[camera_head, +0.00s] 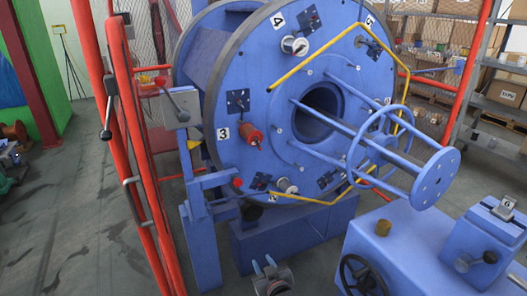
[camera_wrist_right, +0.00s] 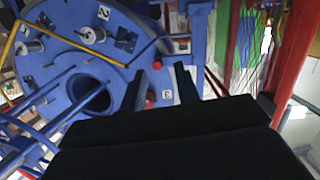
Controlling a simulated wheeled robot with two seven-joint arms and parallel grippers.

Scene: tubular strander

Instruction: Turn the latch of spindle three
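Spindle three carries an orange-red spool (camera_head: 252,135) on the blue disc (camera_head: 215,80), beside the label 3 (camera_head: 223,133). A dark plate (camera_head: 238,101) with a small fitting sits just above the spool; it may hold the latch, but its position is too small to read. My right gripper (camera_head: 270,265) is low in the head view, below the disc and apart from it. In the right wrist view its two dark fingers (camera_wrist_right: 161,82) are spread with nothing between them; the label 3 (camera_wrist_right: 166,94) shows beyond them. My left gripper is not in view.
A yellow bent rod (camera_head: 310,200) and a blue cage of bars (camera_head: 400,165) stand out from the disc on the right. A grey lever box (camera_head: 180,105) and red posts (camera_head: 125,130) are at left. A blue housing with a handwheel (camera_head: 362,275) stands at lower right.

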